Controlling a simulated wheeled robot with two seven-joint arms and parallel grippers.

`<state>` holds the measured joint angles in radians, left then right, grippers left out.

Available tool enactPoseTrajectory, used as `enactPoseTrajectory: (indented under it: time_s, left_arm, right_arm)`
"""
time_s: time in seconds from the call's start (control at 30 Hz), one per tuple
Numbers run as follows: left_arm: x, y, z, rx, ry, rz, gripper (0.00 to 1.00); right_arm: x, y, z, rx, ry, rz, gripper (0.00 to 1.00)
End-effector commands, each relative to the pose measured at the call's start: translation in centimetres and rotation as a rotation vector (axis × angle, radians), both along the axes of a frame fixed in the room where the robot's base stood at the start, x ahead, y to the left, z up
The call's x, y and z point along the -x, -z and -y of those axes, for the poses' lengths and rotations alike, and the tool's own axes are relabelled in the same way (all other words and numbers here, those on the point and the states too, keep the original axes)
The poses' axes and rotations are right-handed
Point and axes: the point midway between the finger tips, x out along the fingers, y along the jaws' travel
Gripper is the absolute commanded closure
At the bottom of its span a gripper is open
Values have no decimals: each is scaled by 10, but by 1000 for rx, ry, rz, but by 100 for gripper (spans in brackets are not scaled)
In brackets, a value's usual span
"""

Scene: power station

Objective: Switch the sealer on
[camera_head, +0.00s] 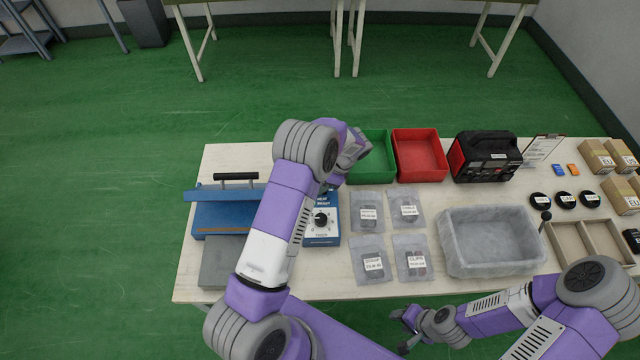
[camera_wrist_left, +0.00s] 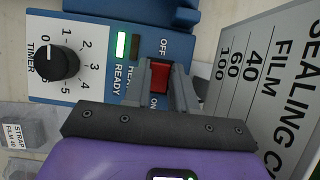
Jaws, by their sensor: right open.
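The sealer has a blue body with a hinged blue bar and black handle (camera_head: 236,177). Its control panel, with a black timer knob (camera_head: 321,219), is partly hidden by my left arm. In the left wrist view the panel shows the timer knob (camera_wrist_left: 50,64), a bright green READY light (camera_wrist_left: 122,45) beside a dark HEAT light, and a red rocker switch (camera_wrist_left: 159,76) between OFF and ON. My left gripper (camera_wrist_left: 165,80) has its fingers apart at the red switch; contact and the rocker's tilt cannot be told. My right gripper (camera_head: 406,328) is open and empty in front of the table's front edge.
Labelled bags (camera_head: 370,259) lie right of the sealer. Behind are a green bin (camera_head: 376,160), a red bin (camera_head: 418,155) and a black-red device (camera_head: 484,157). A grey tub (camera_head: 489,243) and a divided wooden tray (camera_head: 583,243) stand at the right.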

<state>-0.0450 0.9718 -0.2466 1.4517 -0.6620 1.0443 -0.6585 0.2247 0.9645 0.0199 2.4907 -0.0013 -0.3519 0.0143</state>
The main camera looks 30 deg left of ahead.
Motion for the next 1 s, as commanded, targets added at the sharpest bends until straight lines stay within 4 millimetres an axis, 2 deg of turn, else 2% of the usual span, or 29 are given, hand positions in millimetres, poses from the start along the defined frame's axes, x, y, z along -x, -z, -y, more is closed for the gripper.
enactPoseTrajectory:
  time_s: [0.03,0.17,0.5,0.8,1.0]
  left_arm:
    - [0,0,0,-1,0,-1,68]
    - [0,0,0,0,0,0,49]
    - [-1,-4,1,1,0,2,49]
    - [-13,-47,20,1,0,3,49]
    - [-17,-65,28,0,0,1,49]
  right_arm:
    - [0,0,0,0,0,0,57]
    - [0,0,0,0,0,0,57]
    - [0,0,0,0,0,0,57]
    - [0,-2,0,0,0,0,57]
    - [0,-3,0,0,0,0,57]
